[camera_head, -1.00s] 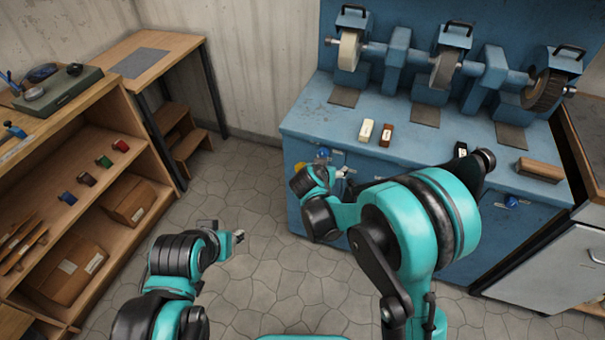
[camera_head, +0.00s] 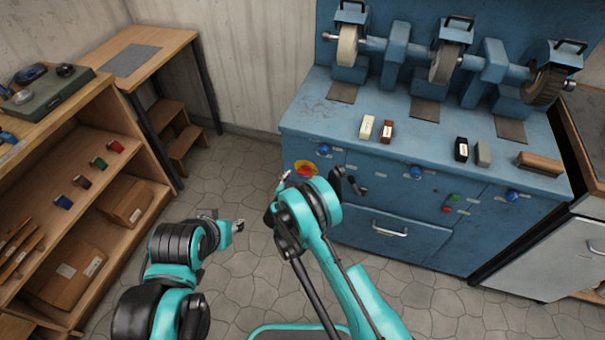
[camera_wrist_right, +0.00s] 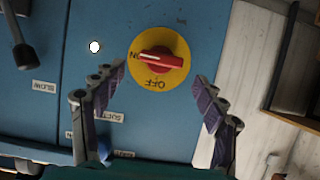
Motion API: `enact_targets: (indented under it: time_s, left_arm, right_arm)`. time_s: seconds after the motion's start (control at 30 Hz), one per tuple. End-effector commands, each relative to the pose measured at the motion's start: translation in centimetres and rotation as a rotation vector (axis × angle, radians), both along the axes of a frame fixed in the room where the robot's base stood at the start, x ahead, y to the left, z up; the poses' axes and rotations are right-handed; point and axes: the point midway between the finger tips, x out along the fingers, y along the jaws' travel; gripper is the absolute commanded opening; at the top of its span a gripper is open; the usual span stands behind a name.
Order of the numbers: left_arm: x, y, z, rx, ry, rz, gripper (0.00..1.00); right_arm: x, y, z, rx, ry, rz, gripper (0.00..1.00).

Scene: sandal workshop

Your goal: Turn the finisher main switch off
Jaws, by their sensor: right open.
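My left gripper (camera_head: 238,227) hangs over the floor.
The blue finisher (camera_head: 440,120) carries several wheels on top and small blocks on its ledge. Blue knobs (camera_head: 416,172) and a green button (camera_head: 456,197) sit on its front. A wooden shelf (camera_head: 90,200) stands at left. The floor between is clear.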

Motion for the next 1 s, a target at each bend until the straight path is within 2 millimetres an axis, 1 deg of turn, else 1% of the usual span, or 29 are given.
enact_targets:
  time_s: [0.03,0.2,0.33,0.53,0.57,0.6,0.67,0.7,0.73,0.77,1.0]
  left_arm:
    - [0.0,0.0,-0.8,0.0,0.0,0.0,0.4]
    - [0.0,0.0,-1.3,0.0,0.0,0.0,0.4]
    - [0.0,0.0,-1.4,0.0,0.0,0.0,0.4]
    - [0.0,0.0,-1.3,0.0,0.0,0.0,0.4]
    - [0.0,0.0,-1.3,0.0,0.0,0.0,0.4]
    - [0.0,0.0,-1.3,0.0,0.0,0.0,0.4]
    - [0.0,0.0,-1.3,0.0,0.0,0.0,0.4]
    - [0.0,0.0,-1.3,0.0,0.0,0.0,0.4]
    - [0.0,0.0,-1.3,0.0,0.0,0.0,0.4]
    - [0.0,0.0,-1.4,0.0,0.0,0.0,0.4]
    - [0.0,0.0,-1.4,0.0,0.0,0.0,0.4]
  right_arm:
    - [0.7,-0.3,-0.8,0.001,0.001,-0.003,0.72]
    - [2.4,-0.8,-1.4,0.0,0.001,0.0,0.72]
    - [2.8,-0.9,-1.5,0.0,0.001,0.0,0.72]
    - [2.9,-0.9,-1.4,0.0,0.001,0.0,0.72]
    - [2.9,-0.9,-1.4,0.0,0.001,0.0,0.69]
    - [2.9,-0.9,-1.4,0.0,0.001,0.0,0.59]
    - [2.9,-0.9,-1.4,0.0,0.001,0.0,0.43]
    - [2.9,-0.9,-1.4,0.0,0.001,0.0,0.32]
    - [2.9,-0.9,-1.4,0.0,0.001,0.0,0.24]
    - [2.9,-0.9,-1.4,0.0,0.001,0.0,0.22]
    - [2.9,-0.9,-1.4,-0.011,0.005,0.001,0.22]
